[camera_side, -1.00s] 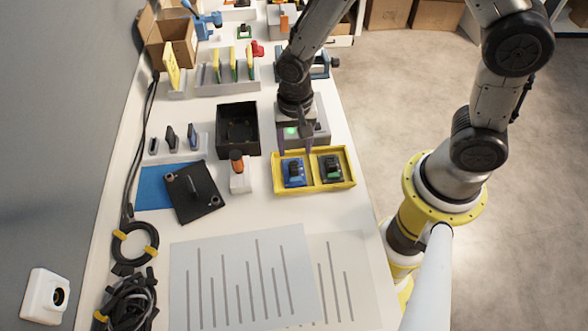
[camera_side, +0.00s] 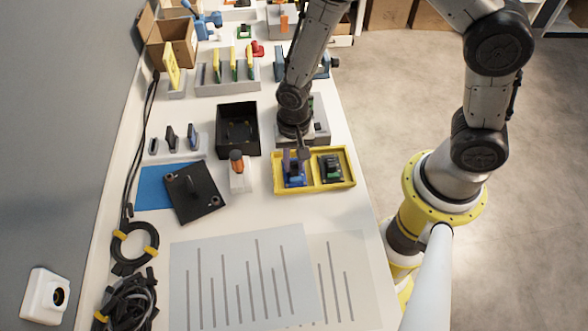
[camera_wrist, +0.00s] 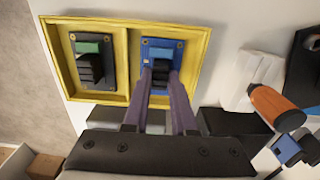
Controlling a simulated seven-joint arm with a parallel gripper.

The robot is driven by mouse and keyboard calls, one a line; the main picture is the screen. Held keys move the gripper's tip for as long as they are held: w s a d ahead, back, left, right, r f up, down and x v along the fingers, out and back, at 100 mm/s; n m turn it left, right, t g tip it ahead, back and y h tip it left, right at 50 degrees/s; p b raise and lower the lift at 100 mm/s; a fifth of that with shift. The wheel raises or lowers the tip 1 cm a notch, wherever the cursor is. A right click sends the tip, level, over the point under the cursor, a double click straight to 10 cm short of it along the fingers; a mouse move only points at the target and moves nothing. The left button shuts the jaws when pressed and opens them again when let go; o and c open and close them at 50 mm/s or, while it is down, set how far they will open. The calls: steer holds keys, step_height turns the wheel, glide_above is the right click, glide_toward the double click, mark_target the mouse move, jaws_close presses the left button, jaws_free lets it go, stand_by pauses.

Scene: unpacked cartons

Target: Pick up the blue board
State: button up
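The blue board (camera_side: 293,182) lies in the left compartment of a yellow two-part tray (camera_side: 315,191). In the wrist view the blue board (camera_wrist: 159,49) shows a black raised block in its middle. My gripper (camera_side: 294,177) is down over this board from above. In the wrist view its two purple fingers (camera_wrist: 160,77) are on either side of the black block, with tips close to its sides. I cannot tell whether they press on it. The board looks flat in the tray.
An orange-handled tool in a white holder (camera_side: 238,176) stands just left of the tray. A black open bin (camera_side: 237,153) is behind it. Paper sheets (camera_side: 243,280) cover the front table.

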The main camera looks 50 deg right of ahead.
jaws_close()
steer(key=shift+r, duration=0.1)
steer(key=shift+r, duration=0.6)
steer(key=s+d+r, duration=0.2)
steer(key=s+r, duration=0.3)
steer(key=s, duration=0.1)
steer(key=s+d+r, duration=0.2)
steer(key=s+r, duration=0.4)
steer(key=s, duration=0.1)
steer(key=shift+s+d+r, duration=0.2)
steer(key=shift+d+r, duration=0.05)
steer(key=shift+r, duration=0.05)
